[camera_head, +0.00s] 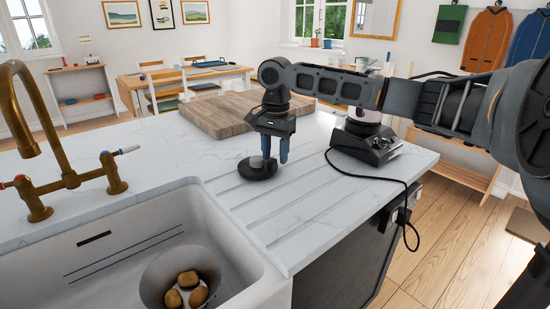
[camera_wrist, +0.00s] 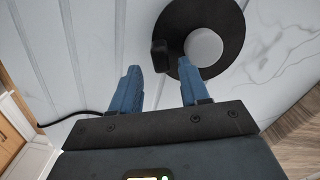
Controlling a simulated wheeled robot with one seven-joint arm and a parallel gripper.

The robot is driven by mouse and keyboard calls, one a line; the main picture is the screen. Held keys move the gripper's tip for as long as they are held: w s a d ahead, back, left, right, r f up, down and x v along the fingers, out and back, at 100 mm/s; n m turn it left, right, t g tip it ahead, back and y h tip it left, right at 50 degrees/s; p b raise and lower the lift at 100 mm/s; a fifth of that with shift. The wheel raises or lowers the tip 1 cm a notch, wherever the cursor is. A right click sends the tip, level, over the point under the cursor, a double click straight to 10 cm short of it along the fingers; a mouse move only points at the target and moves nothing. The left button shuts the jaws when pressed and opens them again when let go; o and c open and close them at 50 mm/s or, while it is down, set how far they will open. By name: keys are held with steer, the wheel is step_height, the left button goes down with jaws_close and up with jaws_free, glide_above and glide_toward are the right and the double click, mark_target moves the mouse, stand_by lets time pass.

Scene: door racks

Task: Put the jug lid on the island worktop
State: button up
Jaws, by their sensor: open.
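The jug lid (camera_head: 257,169) is a dark round disc lying flat on the white marble island worktop (camera_head: 330,197), on the grooved part beside the sink. In the wrist view the lid (camera_wrist: 228,28) shows a round grey knob and a small dark tab at its rim. My gripper (camera_head: 274,150) points down over the lid, its blue fingers open. In the wrist view my gripper (camera_wrist: 160,70) has its fingertips apart, with the tab seen just beyond the gap and nothing held. Whether a finger touches the lid cannot be told.
A wooden board (camera_head: 222,112) lies behind the gripper. A black appliance (camera_head: 366,143) with a trailing cable stands to the right, near the worktop's edge. The white sink (camera_head: 110,248), holding a bowl of potatoes, and a brass tap (camera_head: 70,180) are to the left.

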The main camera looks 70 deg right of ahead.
step_height(320, 180, up, 10)
steer(key=shift+r, duration=0.25)
stand_by(0.6)
